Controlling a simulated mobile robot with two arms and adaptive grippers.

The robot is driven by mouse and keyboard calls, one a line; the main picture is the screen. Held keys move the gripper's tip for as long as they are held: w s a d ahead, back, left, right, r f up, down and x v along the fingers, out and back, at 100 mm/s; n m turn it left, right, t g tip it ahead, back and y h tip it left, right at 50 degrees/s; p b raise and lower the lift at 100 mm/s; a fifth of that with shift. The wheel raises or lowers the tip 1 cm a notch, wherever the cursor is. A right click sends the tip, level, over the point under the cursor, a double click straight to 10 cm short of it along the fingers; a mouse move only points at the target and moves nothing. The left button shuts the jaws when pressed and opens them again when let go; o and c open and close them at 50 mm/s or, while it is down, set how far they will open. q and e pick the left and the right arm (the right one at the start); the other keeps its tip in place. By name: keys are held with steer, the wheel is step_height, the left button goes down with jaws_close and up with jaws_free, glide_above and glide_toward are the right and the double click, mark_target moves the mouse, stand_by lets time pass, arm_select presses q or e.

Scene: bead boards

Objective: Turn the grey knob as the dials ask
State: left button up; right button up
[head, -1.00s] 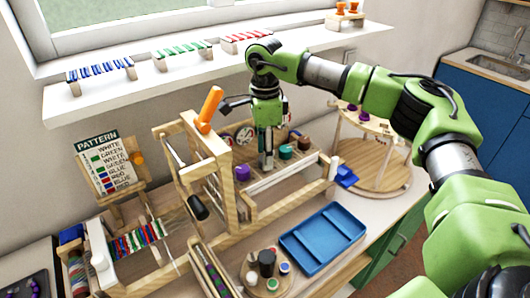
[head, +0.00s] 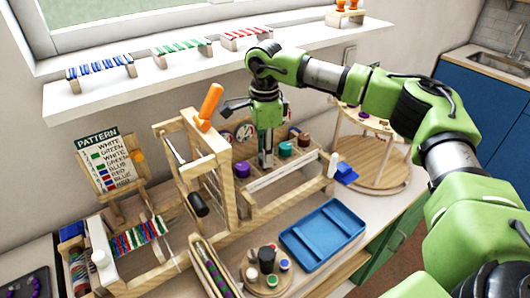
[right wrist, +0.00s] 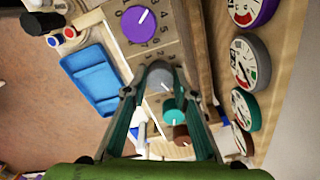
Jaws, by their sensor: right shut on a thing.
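My right gripper (head: 266,160) points down at the knob panel (head: 280,183) in the head view. Its fingers are shut on the grey knob (right wrist: 160,76), which shows between the fingertips in the right wrist view; in the head view the fingers hide it. The purple knob (right wrist: 139,25) is on one side of it. The teal knob (right wrist: 173,110) and the brown knob (right wrist: 182,134) are on the other. A row of dials faces the knobs; the grey-rimmed dial (right wrist: 249,63) is level with the grey knob, its reading too small to tell. My left gripper is not in view.
A wooden frame with an orange handle (head: 210,102) stands just left of the panel. A blue tray (head: 322,235) lies in front, and a round wooden stand (head: 372,165) is at the right. A pattern board (head: 108,160) and bead loom are at the left.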

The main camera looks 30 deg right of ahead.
steer(key=n, duration=0.3)
steer(key=shift+n, duration=0.3)
steer(key=n+b, duration=0.1)
steer(key=n, duration=0.2)
steer(key=shift+n, duration=0.3)
steer(key=n, duration=0.6)
steer(key=o, duration=1.1)
step_height(320, 180, up, 12)
steer(key=shift+r, duration=0.1)
stand_by(0.4)
